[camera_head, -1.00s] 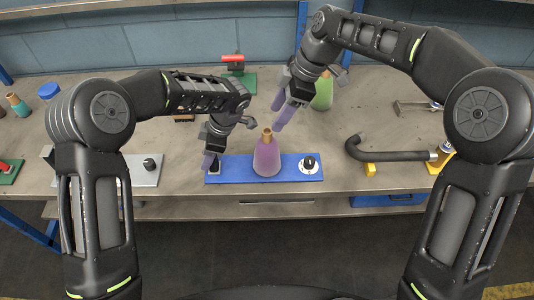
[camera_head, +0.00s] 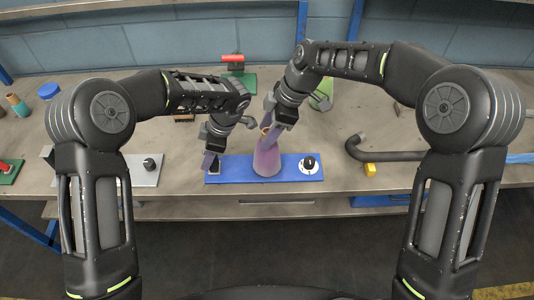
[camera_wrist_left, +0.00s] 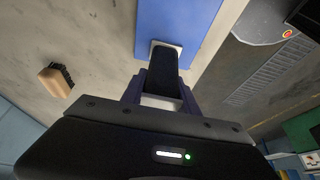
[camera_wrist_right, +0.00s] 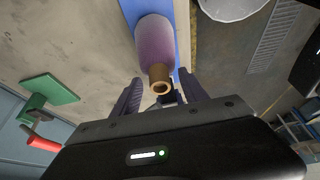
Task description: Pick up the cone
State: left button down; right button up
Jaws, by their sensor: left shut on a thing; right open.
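The purple cone (camera_head: 266,162) with a tan tip stands upright on the blue board (camera_head: 236,162). In the right wrist view the cone (camera_wrist_right: 154,45) points its open tip toward my gripper. My right gripper (camera_head: 271,134) is open, with its fingers on either side of the tip and not closed on it. My left gripper (camera_head: 211,162) is at the board's left end, shut on a black switch that stands on a white base. The switch also shows in the left wrist view (camera_wrist_left: 163,72). The fingers partly hide it in the head view.
A black-and-white knob (camera_head: 309,164) sits at the board's right end. A green cone (camera_head: 323,93) stands behind, partly hidden by my right arm. A dark bent pipe (camera_head: 385,154) lies to the right. A grey plate with a knob (camera_head: 149,165) is at left.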

dwell(0.6)
grip_shut()
dwell(0.3)
